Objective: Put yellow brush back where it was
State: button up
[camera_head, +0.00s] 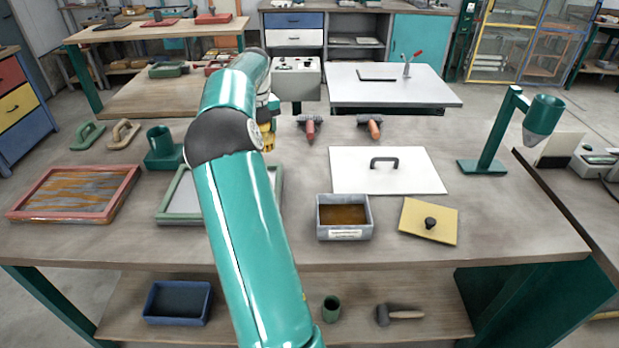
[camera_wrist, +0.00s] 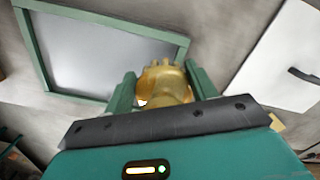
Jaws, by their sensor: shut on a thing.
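The yellow brush (camera_wrist: 166,84) sits between the two green fingers of my gripper (camera_wrist: 158,80) in the wrist view, and my gripper is shut on it. The brush's lower part is hidden by the gripper body. In the head view a small bit of the yellow brush (camera_head: 268,143) shows below my gripper (camera_head: 270,112), beyond the green-framed panel and left of the red-handled tool. My arm hides much of this area. I cannot tell whether the brush touches the table.
A red-handled tool (camera_head: 310,128) and an orange-handled tool (camera_head: 371,127) lie to the right. A green-framed panel (camera_head: 171,206) lies nearer, partly behind my arm. A white lid with a handle (camera_head: 412,176), a grey tray (camera_head: 365,220) and a green cup (camera_head: 160,150) stand around.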

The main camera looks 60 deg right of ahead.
jog(key=s+d+f, duration=0.3)
jog(key=s+f, duration=0.1)
jog(key=s, duration=0.5)
send_over(309, 179)
jog(key=f, duration=0.3)
jog(key=shift+w+a+f, duration=0.35)
jog(key=shift+w+f, duration=0.05)
jog(key=shift+s+d+f, duration=0.1)
jog(key=shift+s+f, duration=0.2)
jog(key=shift+f, duration=0.15)
jog(key=shift+s+d+f, duration=0.1)
jog(key=shift+s+f, duration=0.05)
jog(key=shift+f, duration=0.8)
jog(key=shift+s+d+f, duration=0.1)
jog(key=shift+f, duration=0.8)
jog(key=shift+f, duration=0.1)
jog(key=o, duration=1.1)
jog(key=shift+o, duration=0.2)
notch_tip(309, 179, up, 12)
jog(key=shift+s+a, duration=0.15)
